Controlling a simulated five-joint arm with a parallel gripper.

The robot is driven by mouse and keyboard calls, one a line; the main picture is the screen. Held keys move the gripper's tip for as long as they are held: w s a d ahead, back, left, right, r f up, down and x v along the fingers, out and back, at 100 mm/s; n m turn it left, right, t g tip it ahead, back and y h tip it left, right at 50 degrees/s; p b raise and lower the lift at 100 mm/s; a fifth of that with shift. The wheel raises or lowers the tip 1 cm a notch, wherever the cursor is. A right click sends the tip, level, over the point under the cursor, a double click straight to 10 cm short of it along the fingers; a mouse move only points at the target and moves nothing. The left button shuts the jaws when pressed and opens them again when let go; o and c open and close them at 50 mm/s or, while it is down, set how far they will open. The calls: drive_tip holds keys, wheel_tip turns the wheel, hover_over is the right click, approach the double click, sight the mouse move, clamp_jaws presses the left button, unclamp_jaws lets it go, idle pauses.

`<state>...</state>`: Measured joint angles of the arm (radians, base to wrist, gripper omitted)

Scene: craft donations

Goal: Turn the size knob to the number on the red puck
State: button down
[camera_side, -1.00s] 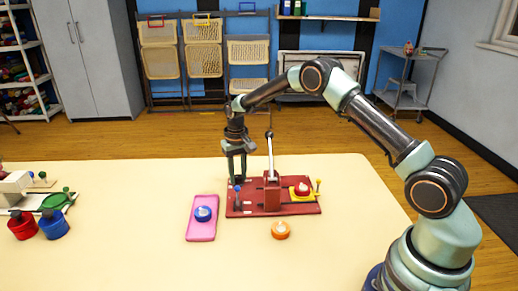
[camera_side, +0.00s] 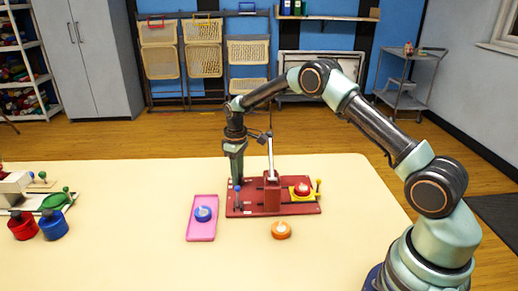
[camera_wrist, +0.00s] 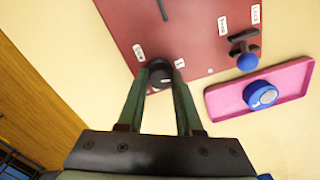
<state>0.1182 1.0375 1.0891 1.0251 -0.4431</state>
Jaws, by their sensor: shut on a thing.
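A red baseboard (camera_side: 250,209) lies on the table with a press and an upright pale lever (camera_side: 270,160). The red puck (camera_side: 302,188) sits in a yellow holder (camera_side: 301,197) on the board's right side; its number is too small to read. My gripper (camera_side: 236,180) points down at the board's back left. In the wrist view my gripper (camera_wrist: 163,72) is shut on the dark size knob (camera_wrist: 159,76), with a finger on each side. Small white labels stand near the knob, too blurred to read. The knob is hidden in the side view.
A pink tray (camera_side: 201,231) with a blue puck (camera_side: 203,214) lies left of the board. An orange puck (camera_side: 281,230) lies in front. A blue-knobbed lever (camera_wrist: 246,62) stands on the board near the tray. Red and blue jars (camera_side: 23,226) are far left.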

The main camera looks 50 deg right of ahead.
drive_tip(key=shift+d, duration=0.15)
idle(0.4)
drive_tip(key=c, duration=0.6)
unclamp_jaws()
wheel_tip(320, 180, up, 12)
drive_tip(key=shift+w+r, duration=0.1)
